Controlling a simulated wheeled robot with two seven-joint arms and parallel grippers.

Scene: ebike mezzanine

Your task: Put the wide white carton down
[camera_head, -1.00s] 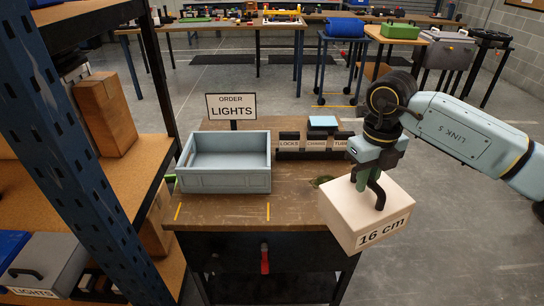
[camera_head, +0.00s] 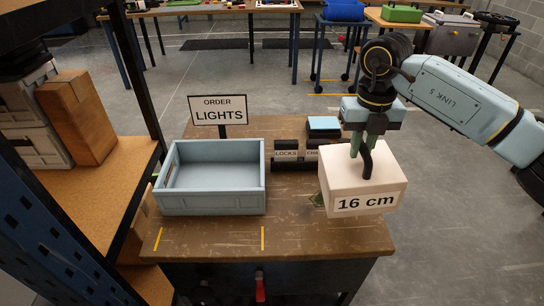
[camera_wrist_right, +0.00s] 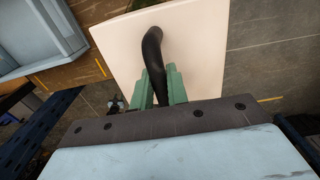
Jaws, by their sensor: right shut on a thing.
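The wide white carton (camera_head: 368,180), labelled "16 cm" with a dark curved handle on top, is at the right side of the wooden workbench (camera_head: 215,240) in the head view. My right gripper (camera_head: 364,150) is shut on its handle. The carton's top and handle also show in the right wrist view (camera_wrist_right: 195,50), with the green fingers on both sides of the handle. I cannot tell whether the carton's underside touches the bench. My left gripper is not in view.
A blue-grey open crate (camera_head: 212,200) stands empty on the bench's left, before the "ORDER LIGHTS" sign (camera_head: 222,112). Small dark bins (camera_head: 288,150) labelled "LOCKS" and more stand behind the carton. A shelf (camera_head: 105,190) with brown boxes is at left. The bench's front middle is clear.

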